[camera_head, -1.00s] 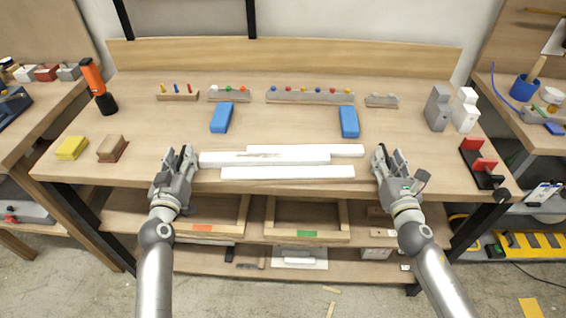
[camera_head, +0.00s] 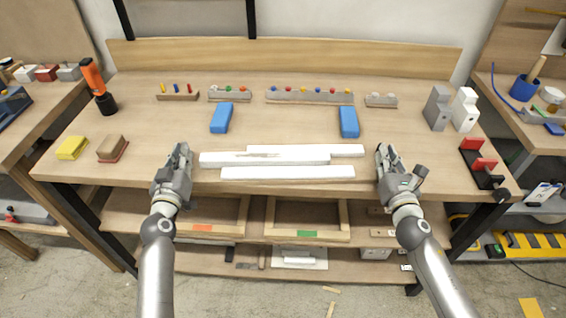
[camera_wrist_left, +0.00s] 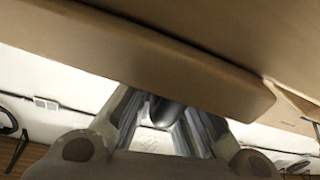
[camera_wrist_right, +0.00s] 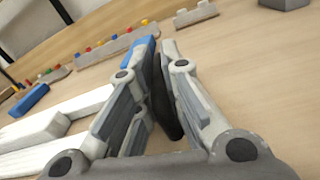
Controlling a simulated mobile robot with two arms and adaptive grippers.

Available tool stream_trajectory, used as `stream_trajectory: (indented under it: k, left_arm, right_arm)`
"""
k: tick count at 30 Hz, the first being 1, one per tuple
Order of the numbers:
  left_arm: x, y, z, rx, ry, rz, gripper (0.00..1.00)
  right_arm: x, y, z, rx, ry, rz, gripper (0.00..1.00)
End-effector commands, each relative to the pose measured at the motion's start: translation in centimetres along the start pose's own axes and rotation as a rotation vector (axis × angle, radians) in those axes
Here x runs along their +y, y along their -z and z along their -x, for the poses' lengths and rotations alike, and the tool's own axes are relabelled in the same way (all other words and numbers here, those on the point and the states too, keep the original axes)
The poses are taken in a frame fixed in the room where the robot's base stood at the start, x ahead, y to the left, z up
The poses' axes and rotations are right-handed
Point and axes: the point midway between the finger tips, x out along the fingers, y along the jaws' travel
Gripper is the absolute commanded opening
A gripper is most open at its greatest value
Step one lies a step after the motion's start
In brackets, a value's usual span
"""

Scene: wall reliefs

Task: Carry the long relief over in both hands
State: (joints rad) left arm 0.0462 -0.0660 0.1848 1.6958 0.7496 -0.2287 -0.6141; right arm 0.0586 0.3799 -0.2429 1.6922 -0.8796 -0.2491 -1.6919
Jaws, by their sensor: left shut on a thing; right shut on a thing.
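Three long white bars lie side by side on the workbench. I cannot tell which is the long relief. My left gripper (camera_head: 183,150) is left of the bars at the bench's front edge, jaws drawn together; its fingertips are hidden behind wood in the left wrist view. My right gripper (camera_head: 385,152) is right of the bars, jaws together. The bars lie apart from its fingers in the right wrist view (camera_wrist_right: 158,50).
Two blue blocks (camera_head: 221,118) (camera_head: 349,122) lie behind the bars. Grey strips with coloured pegs (camera_head: 310,97) stand farther back. Bench (camera_head: 290,115) space between is clear.

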Motion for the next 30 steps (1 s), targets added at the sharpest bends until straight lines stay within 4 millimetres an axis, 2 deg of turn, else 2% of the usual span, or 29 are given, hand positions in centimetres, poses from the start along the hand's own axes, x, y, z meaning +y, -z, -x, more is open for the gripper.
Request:
stream_trajectory:
  k: [12,19,30]
  left_arm:
    - [0.0,-0.2,0.0,-0.003,-0.001,0.0,0.0]
    - [0.1,0.4,0.0,0.003,-0.001,0.0,0.0]
    - [0.6,2.9,0.0,0.006,-0.001,0.001,0.0]
  right_arm:
    - [-0.1,0.3,0.1,0.005,0.003,-0.001,0.0]
    - [0.0,-0.2,0.0,0.001,0.002,-0.001,0.0]
    - [0.5,-2.7,0.0,-0.001,0.002,-0.001,0.0]
